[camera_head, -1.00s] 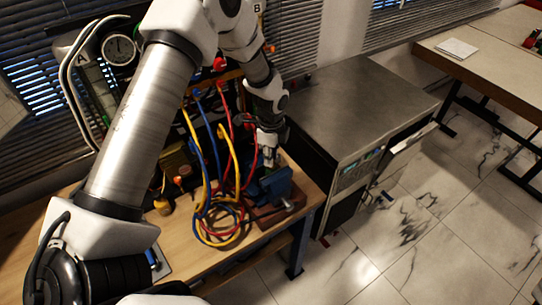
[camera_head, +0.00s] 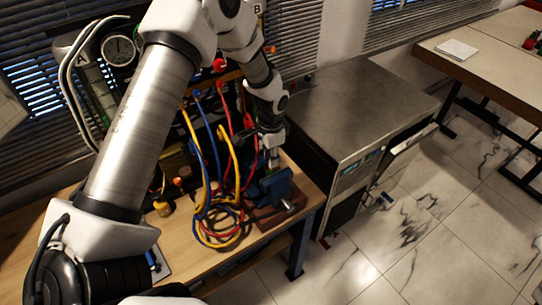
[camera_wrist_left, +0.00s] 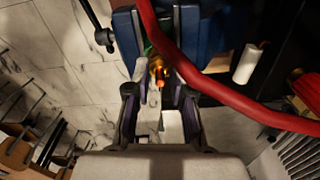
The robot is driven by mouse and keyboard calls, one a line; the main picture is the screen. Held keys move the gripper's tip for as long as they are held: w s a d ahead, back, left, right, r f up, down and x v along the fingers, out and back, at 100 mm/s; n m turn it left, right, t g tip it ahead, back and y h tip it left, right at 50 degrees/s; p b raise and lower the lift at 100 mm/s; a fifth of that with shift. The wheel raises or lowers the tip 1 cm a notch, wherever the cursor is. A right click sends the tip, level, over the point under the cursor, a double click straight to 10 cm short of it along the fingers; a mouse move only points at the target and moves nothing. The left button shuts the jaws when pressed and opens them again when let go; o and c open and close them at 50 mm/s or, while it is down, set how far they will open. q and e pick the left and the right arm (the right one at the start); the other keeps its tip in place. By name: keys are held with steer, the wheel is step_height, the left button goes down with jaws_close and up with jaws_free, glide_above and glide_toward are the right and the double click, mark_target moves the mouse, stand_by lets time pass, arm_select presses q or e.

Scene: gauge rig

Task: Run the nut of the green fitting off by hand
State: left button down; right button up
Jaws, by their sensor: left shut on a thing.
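The green fitting (camera_wrist_left: 149,49) shows only as a small green patch between the jaws of the blue vise (camera_head: 276,186), which also fills the top of the left wrist view (camera_wrist_left: 206,40). A brassy, orange-lit nut (camera_wrist_left: 158,68) sits at the fitting, between my fingers. My left gripper (camera_head: 272,160) points down just above the vise; in the left wrist view (camera_wrist_left: 159,80) its two fingers are shut on the nut. The fingers and a red hose hide part of the fitting. My right gripper is not in view.
A red hose (camera_wrist_left: 225,95) crosses close in front of the left fingers. Yellow, blue and red hoses (camera_head: 220,222) coil on the wooden bench (camera_head: 190,262) left of the vise. A steel-topped cabinet (camera_head: 350,100) stands to the right.

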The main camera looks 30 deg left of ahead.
arm_select(q)
steer(key=shift+s+f+n, duration=0.2)
steer(key=shift+n, duration=0.3)
steer(key=c, duration=1)
jaws_free()
steer(key=shift+w, duration=0.15)
steer(key=shift+r, duration=0.1)
step_height(320, 180, up, 12)
steer(key=shift+w, duration=0.1)
